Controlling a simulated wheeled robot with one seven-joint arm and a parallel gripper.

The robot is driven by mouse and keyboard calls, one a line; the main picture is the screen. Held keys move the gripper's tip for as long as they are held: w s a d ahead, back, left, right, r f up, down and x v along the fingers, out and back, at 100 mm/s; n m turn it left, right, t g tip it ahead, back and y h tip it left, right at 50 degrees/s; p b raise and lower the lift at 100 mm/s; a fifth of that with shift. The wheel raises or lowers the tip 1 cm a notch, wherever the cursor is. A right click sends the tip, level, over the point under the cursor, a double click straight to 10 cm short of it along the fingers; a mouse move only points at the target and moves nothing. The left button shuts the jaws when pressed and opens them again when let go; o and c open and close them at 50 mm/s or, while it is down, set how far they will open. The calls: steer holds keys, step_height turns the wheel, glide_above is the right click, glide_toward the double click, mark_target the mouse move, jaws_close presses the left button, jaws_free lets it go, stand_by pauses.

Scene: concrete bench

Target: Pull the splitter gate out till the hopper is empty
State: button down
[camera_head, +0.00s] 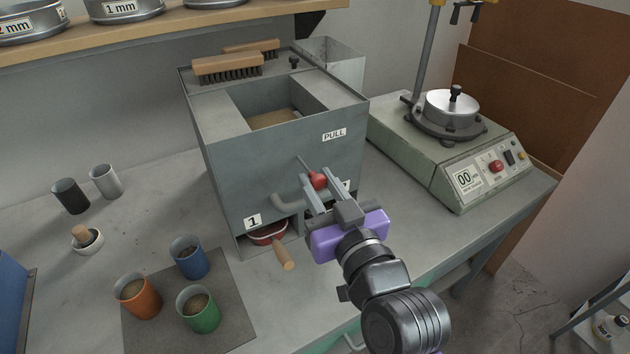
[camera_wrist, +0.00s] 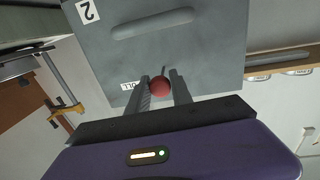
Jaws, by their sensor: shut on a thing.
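The splitter (camera_head: 285,150) is a grey metal box on the bench, with a PULL label on its front. Brown sandy material (camera_head: 274,119) shows inside its open hopper (camera_head: 239,119). A red knob (camera_head: 318,180) on a thin rod stands out from the front face; this is the gate's pull. My gripper (camera_head: 320,188) is shut on the knob, and the wrist view shows the red knob (camera_wrist: 160,86) between the two fingers. A red pan (camera_head: 268,234) with a wooden handle sits in the lower opening labelled 1. The label 2 (camera_wrist: 87,11) shows in the wrist view.
Orange (camera_head: 138,297), blue (camera_head: 190,258) and green (camera_head: 200,310) cups of material stand on a grey mat front left. A brush (camera_head: 228,67) lies on the splitter's top. A sieve shaker (camera_head: 450,150) stands to the right. A shelf with sieves overhangs the back.

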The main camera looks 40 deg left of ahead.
steer(key=c, duration=1.1)
jaws_free()
steer(key=shift+c, duration=0.2)
steer(key=shift+d, duration=0.1)
steer(key=b+v, duration=0.1)
steer(key=v, duration=0.6)
steer(key=shift+s+d+b, duration=0.2)
steer(key=shift+d+b, duration=0.15)
